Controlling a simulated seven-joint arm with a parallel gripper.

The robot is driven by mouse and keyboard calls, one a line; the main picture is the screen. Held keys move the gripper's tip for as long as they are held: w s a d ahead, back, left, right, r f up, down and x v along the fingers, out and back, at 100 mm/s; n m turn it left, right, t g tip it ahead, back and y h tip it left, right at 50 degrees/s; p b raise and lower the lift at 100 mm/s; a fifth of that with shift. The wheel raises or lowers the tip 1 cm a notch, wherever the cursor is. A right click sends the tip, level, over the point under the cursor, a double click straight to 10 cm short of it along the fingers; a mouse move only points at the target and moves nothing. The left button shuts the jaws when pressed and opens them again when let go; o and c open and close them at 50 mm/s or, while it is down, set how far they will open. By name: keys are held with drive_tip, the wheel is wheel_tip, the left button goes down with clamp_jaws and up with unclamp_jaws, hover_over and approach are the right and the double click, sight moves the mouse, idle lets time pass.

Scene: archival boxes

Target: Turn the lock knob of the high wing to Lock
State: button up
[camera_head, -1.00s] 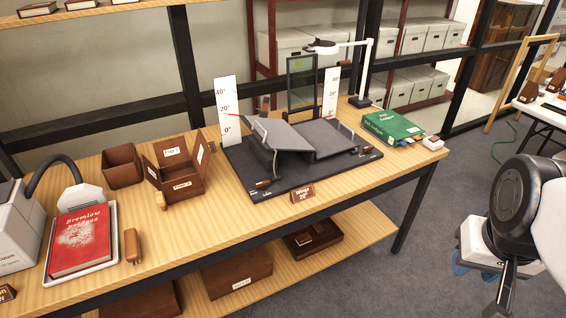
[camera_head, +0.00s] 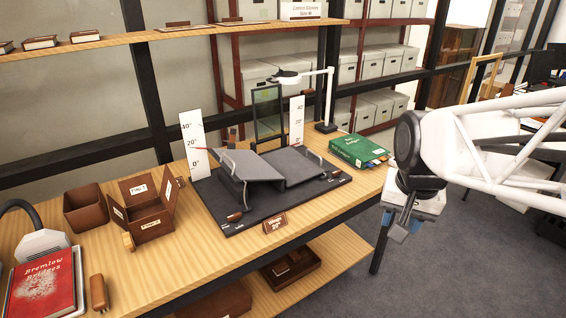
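The book cradle is a dark base board (camera_head: 262,216) with two grey wings, on the wooden table. The left wing (camera_head: 250,167) is raised higher at its left side, beside a white angle scale (camera_head: 193,145) with a red pointer near 20°. The right wing (camera_head: 298,166) lies lower and flatter. A brown knob (camera_head: 235,217) sits at the board's front left corner, and another brown knob (camera_head: 336,174) at its right end. Their small labels are unreadable. My gripper (camera_head: 402,226) hangs off the table's right end, apart from the cradle; its finger opening is unclear.
A green book (camera_head: 357,150) lies right of the cradle, with a lamp (camera_head: 328,100) behind. A small sign (camera_head: 274,223) stands at the front edge. Brown open boxes (camera_head: 146,214) and a red book (camera_head: 42,284) are on the left. A shelf (camera_head: 150,35) runs above the back.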

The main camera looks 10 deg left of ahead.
drive_tip(key=w+a+f+m, duration=0.2)
drive_tip(key=w+a, duration=0.9)
drive_tip(key=w, duration=0.1)
drive_tip(key=m+g, duration=0.2)
drive_tip(key=m, duration=0.3)
hover_over(234, 215)
drive_tip(key=f, duration=1.9)
drive_tip(key=shift+s+a, duration=0.1)
drive_tip(key=shift+a, duration=0.1)
drive_tip(key=shift+f, duration=0.3)
drive_tip(key=shift+d+f, duration=0.2)
drive_tip(key=shift+f, duration=0.15)
drive_tip(key=shift+f, duration=0.1)
drive_tip(key=shift+f, duration=3.75)
